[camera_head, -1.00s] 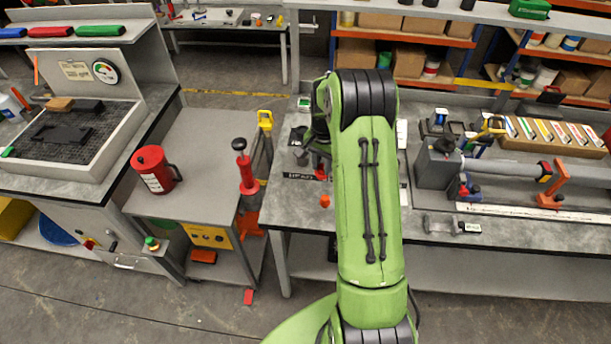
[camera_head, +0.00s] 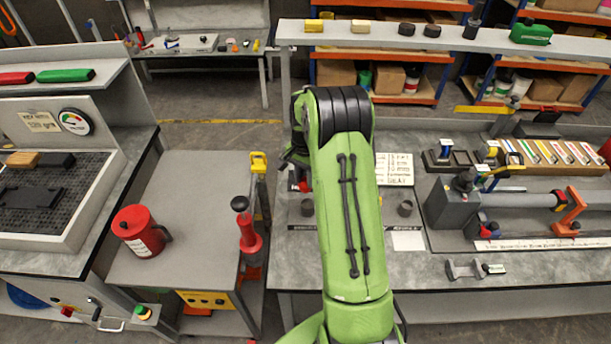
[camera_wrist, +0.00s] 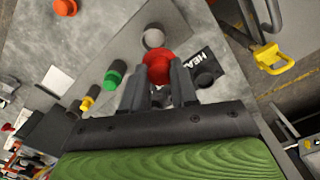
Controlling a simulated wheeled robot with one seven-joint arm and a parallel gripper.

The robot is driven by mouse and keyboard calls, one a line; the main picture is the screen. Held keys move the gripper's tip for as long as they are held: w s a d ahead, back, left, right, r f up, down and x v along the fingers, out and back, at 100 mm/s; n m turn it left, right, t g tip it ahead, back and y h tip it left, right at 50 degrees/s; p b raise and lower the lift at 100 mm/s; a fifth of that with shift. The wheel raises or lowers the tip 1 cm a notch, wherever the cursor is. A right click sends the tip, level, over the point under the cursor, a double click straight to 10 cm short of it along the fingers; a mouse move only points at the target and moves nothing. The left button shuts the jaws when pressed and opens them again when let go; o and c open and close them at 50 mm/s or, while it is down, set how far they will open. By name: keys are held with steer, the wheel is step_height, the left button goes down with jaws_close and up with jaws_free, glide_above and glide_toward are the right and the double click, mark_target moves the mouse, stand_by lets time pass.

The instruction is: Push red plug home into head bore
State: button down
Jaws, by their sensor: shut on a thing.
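In the wrist view my gripper (camera_wrist: 160,88) is shut on the red plug (camera_wrist: 157,66), which sits between the fingertips. A pale grey round piece (camera_wrist: 153,37) lies just beyond the plug, and a dark round cup (camera_wrist: 207,77) stands to its right by a black label reading "HEA" (camera_wrist: 202,58). I cannot tell which of these is the head bore, or whether the plug touches either. In the head view my gripper is mostly hidden behind my arm, with a bit of red (camera_head: 303,186) showing above the bench.
Green (camera_wrist: 113,78), yellow (camera_wrist: 87,103) and orange (camera_wrist: 65,7) plugs stand on the bench left of my gripper in the wrist view. In the head view, a grey fixture with a tube (camera_head: 510,201) is on the right; a grey cart (camera_head: 190,200) with a red can (camera_head: 140,230) is left.

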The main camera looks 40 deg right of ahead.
steer(key=shift+s+r, duration=0.35)
steer(key=shift+s, duration=0.5)
steer(key=shift+w+f+b, duration=0.15)
steer(key=shift+f+b, duration=0.8)
steer(key=shift+f, duration=0.35)
steer(key=shift+w+f+b, duration=0.15)
steer(key=shift+f+b, duration=0.8)
steer(key=shift+f, duration=0.35)
steer(key=shift+r, duration=0.1)
steer(key=shift+f+b, duration=1.2)
steer(key=shift+f, duration=0.25)
steer(key=c, duration=0.8)
jaws_free()
steer(key=shift+r, duration=0.1)
step_height(320, 180, up, 16)
steer(key=shift+f+p, duration=0.1)
steer(key=shift+p, duration=0.6)
steer(key=shift+a, duration=0.1)
